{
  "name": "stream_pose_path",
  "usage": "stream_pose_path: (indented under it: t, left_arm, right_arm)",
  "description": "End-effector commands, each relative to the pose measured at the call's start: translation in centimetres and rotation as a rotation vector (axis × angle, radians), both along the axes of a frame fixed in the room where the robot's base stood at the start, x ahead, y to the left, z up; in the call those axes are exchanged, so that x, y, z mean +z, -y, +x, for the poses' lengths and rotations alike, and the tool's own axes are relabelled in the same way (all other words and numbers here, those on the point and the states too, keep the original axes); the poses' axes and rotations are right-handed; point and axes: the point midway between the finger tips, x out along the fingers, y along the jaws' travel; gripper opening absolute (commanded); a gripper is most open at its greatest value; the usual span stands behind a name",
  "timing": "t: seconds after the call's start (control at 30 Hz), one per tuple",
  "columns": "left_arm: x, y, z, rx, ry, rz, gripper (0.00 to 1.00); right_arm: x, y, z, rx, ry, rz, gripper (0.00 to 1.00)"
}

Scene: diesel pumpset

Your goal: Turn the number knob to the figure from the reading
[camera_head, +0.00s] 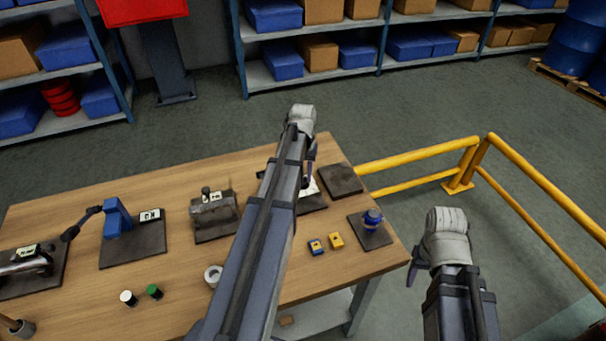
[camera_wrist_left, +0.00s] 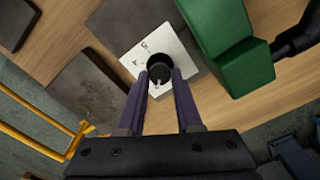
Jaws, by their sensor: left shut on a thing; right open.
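A pale mark shows on the knob's near side. In the head view my left arm hides the knob; only part of the white plate (camera_head: 311,188) shows beside the gripper (camera_head: 307,172). My right gripper (camera_head: 412,272) is open and empty, off the table's right edge, with its fingers mostly hidden by the wrist.
A green block (camera_wrist_left: 230,50) stands close to the knob in the wrist view. Yellow rails (camera_head: 420,160) stand at the right.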

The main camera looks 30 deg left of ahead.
Motion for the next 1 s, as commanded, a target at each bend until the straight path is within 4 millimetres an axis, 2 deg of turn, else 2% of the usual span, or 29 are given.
stream_pose_path:
  t: [0.5, 0.53, 0.8, 1.0]
  left_arm:
    - [0.0, 0.0, 0.0, -0.021, 0.0, 0.0, 0.0]
    - [0.0, 0.0, 0.0, -0.021, 0.0, 0.0, 0.35]
    - [0.0, 0.0, 0.0, -0.02, 0.0, 0.0, 0.64]
    - [0.0, 0.0, 0.0, -0.02, 0.0, 0.0, 0.64]
  right_arm:
    - [0.0, 0.0, 0.0, 0.0, 0.0, 0.0, 0.57]
    - [0.0, 0.0, 0.0, 0.0, 0.0, 0.0, 0.57]
    - [0.0, 0.0, 0.0, 0.0, 0.0, 0.0, 0.57]
    - [0.0, 0.0, 0.0, 0.0, 0.0, 0.0, 0.57]
